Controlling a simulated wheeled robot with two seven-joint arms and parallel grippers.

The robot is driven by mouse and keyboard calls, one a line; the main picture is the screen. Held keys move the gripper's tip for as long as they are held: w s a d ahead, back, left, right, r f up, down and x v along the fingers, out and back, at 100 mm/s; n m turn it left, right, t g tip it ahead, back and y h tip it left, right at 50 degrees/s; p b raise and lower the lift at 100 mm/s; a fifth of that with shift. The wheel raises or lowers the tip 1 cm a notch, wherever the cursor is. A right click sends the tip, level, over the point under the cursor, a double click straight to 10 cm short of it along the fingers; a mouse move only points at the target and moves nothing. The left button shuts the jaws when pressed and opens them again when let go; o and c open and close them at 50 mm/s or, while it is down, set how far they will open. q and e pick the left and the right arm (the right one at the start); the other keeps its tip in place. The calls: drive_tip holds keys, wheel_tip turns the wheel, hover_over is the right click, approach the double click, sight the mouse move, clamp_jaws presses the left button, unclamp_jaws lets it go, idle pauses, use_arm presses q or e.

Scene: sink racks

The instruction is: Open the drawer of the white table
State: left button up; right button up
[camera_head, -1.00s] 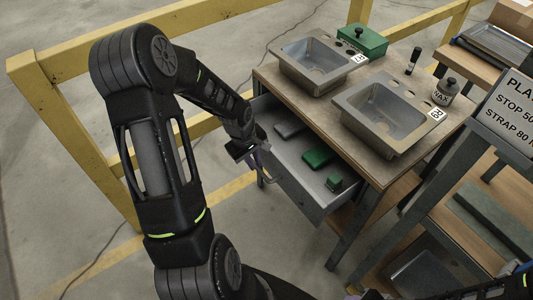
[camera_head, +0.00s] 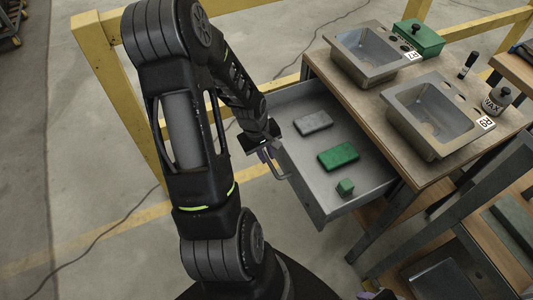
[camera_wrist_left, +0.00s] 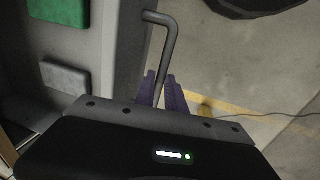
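The table (camera_head: 375,97) has a brown wooden top and grey metal frame, not white. Its grey drawer (camera_head: 345,204) is pulled well out toward the left, with its inside in view. My left gripper (camera_head: 268,152) is at the drawer's bar handle (camera_head: 279,166). In the left wrist view, the purple fingers (camera_wrist_left: 162,92) stand on either side of the handle bar (camera_wrist_left: 168,45) and appear closed around it. Of my right gripper, only a small purple part shows at the bottom edge of the head view; its fingers' state is hidden.
The drawer holds a grey block (camera_head: 313,122), a green block (camera_head: 338,155) and a small green cube (camera_head: 345,187). Two metal sinks, a green box (camera_head: 418,38) and a bottle (camera_head: 496,101) stand on top. A yellow rail (camera_head: 120,80) runs behind.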

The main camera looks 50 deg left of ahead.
use_arm(q)
drive_tip(key=o, duration=0.4)
drive_tip(key=shift+c, duration=0.2)
drive_tip(key=shift+r, duration=0.1)
wheel_tip(320, 180, up, 8)
drive_tip(key=s, duration=0.1)
drive_tip(key=shift+s+a+f, duration=0.2)
drive_tip(key=shift+f, duration=0.05)
drive_tip(key=shift+s, duration=0.1)
idle(0.3)
